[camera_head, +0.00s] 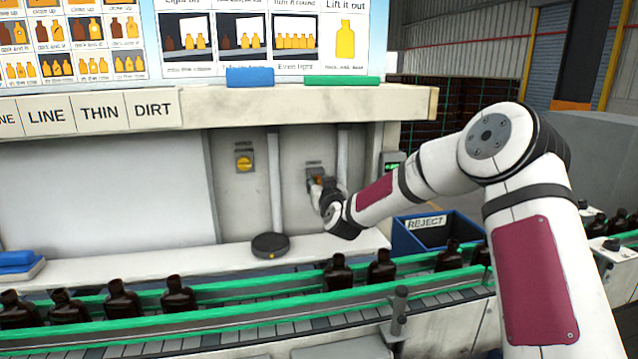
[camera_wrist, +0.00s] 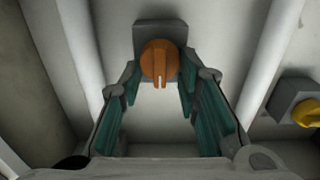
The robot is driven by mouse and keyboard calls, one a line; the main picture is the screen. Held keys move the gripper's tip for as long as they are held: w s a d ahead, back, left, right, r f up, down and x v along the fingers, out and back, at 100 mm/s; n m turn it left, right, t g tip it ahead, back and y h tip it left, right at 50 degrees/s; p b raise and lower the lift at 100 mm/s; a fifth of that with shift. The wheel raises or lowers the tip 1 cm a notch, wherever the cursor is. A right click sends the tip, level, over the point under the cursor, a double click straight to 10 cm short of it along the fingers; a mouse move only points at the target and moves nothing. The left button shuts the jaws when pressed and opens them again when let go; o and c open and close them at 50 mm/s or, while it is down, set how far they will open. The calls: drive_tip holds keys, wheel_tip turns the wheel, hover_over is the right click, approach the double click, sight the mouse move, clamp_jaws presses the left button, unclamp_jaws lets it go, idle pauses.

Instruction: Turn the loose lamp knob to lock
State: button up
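The orange round knob (camera_wrist: 160,58) sits on a grey box on the wall panel, with a pale mark on its grip bar. In the head view, the orange knob (camera_head: 319,180) is small and partly hidden by my gripper (camera_head: 322,190). In the wrist view my gripper (camera_wrist: 159,84) is open, with its teal-padded fingers on either side of the knob. The fingertips are close to the knob's sides; I cannot tell whether they touch it. A yellow knob (camera_head: 244,163) is on another box farther left, and it also shows in the wrist view (camera_wrist: 308,115).
Pale vertical posts (camera_head: 276,185) flank the knob panel. A black round device (camera_head: 270,245) lies on the ledge below. Dark bottles (camera_head: 338,272) stand on the green-railed conveyor (camera_head: 240,318) in front. A blue reject bin (camera_head: 412,243) is at the right.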

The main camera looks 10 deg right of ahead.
idle(0.3)
drive_tip(key=shift+d+f+m+p, duration=0.15)
drive_tip(key=shift+d+f+m, duration=0.05)
drive_tip(key=shift+m, duration=2.75)
drive_tip(key=shift+d+f+m+p, duration=0.1)
drive_tip(key=shift+d+f+m, duration=0.05)
drive_tip(key=shift+m, duration=2.85)
drive_tip(key=shift+d+f+m+p, duration=0.15)
drive_tip(key=shift+d+f+m, duration=0.05)
drive_tip(key=shift+m, duration=2.75)
drive_tip(key=o, duration=1.1)
drive_tip(key=shift+c, duration=0.2)
